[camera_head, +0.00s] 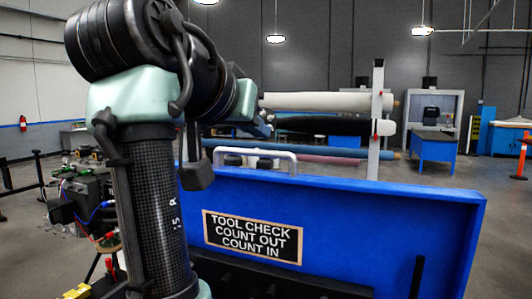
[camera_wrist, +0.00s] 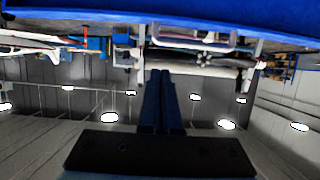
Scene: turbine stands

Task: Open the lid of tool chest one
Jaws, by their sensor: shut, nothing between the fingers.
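The blue lid (camera_head: 380,215) of a tool chest stands raised in the head view, its face with the "TOOL CHECK COUNT OUT COUNT IN" sign (camera_head: 252,237) towards me. A pale handle (camera_head: 272,155) shows at its top edge. The dark chest interior (camera_head: 270,280) shows below, partly cut off. In the wrist view, which looks upside down, a blue edge (camera_wrist: 200,14) that appears to be the lid runs across the top, with a pale handle (camera_wrist: 190,38) by it. My gripper (camera_wrist: 161,76) is shut and empty, its fingertips apart from the blue edge. My arm hides the lid's left end.
Behind the lid, a rack post (camera_head: 376,115) carries long rolls (camera_head: 325,102). A blue workbench (camera_head: 433,150) stands further back. Cables and equipment (camera_head: 85,200) are at left. An orange post (camera_head: 521,157) stands at far right, with open floor near it.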

